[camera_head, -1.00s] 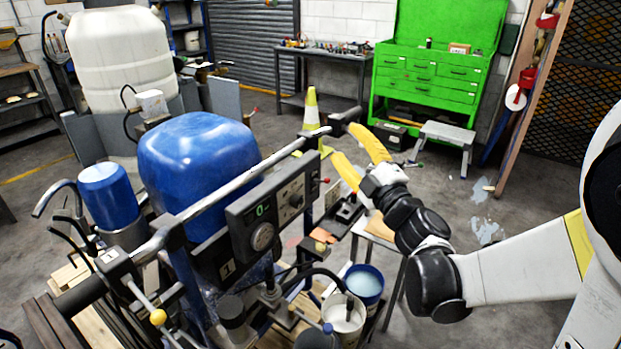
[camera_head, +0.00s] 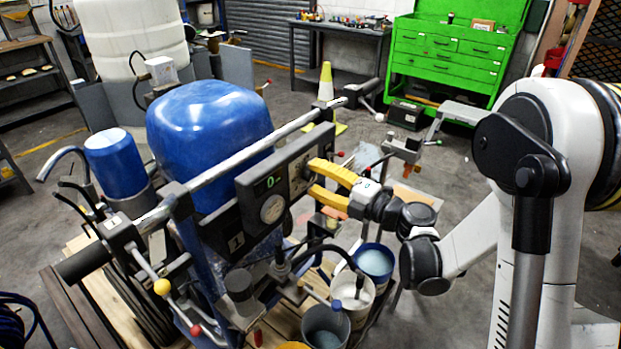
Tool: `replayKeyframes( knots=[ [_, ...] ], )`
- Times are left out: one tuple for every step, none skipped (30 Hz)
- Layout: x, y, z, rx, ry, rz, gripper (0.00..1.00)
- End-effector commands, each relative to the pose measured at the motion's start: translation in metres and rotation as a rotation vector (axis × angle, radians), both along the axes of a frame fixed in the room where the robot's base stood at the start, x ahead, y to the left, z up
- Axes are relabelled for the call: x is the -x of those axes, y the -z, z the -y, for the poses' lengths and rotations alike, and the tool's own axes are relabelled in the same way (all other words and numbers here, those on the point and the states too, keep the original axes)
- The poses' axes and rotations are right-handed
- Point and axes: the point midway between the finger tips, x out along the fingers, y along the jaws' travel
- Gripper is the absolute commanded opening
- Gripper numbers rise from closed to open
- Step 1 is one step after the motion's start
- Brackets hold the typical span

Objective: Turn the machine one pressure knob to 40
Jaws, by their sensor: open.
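A round pale gauge (camera_head: 272,209) sits below the display. The pressure knob (camera_head: 301,178) is on the right part of the panel, largely hidden by the gripper, so its setting cannot be read. My gripper (camera_head: 312,179) has yellow fingers, one above the other, spread open at the knob. The fingertips are at the panel face; I cannot tell whether they touch the knob.
A long handlebar (camera_head: 240,164) runs above the panel, close to my gripper. The blue engine cover (camera_head: 208,140) is behind it. Several buckets (camera_head: 352,292) and hoses stand below my gripper. A green tool cabinet (camera_head: 455,60) and a traffic cone (camera_head: 326,82) are farther back.

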Motion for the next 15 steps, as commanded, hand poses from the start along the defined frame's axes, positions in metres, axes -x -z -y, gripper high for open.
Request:
replayKeyframes(
  knots=[
    [-0.0038,0.0010,-0.0055,0.000,-0.001,0.000,0.52],
    [-0.0056,0.0008,-0.0078,0.000,-0.001,0.000,0.52],
    [-0.0075,0.0006,-0.0101,0.000,-0.001,0.000,0.52],
    [-0.0086,0.0004,-0.0114,0.000,-0.001,0.000,0.52],
    [-0.0096,0.0002,-0.0125,0.000,0.000,0.000,0.52],
    [-0.0106,0.0000,-0.0136,0.000,0.001,0.000,0.52],
    [-0.0110,-0.0002,-0.0140,0.000,0.001,0.000,0.52],
    [-0.0113,-0.0003,-0.0142,0.000,0.001,0.000,0.52],
    [-0.0115,-0.0005,-0.0144,-0.001,0.001,0.001,0.52],
    [-0.0115,-0.0006,-0.0144,-0.001,0.001,0.001,0.52],
    [-0.0115,-0.0006,-0.0143,-0.001,0.001,0.001,0.52],
    [-0.0114,-0.0007,-0.0142,-0.001,0.001,0.001,0.52],
    [-0.0114,-0.0007,-0.0141,-0.001,0.001,0.001,0.52],
    [-0.0114,-0.0007,-0.0141,-0.001,0.001,0.001,0.52],
    [-0.0114,-0.0007,-0.0141,-0.001,0.001,0.001,0.41]
  ],
)
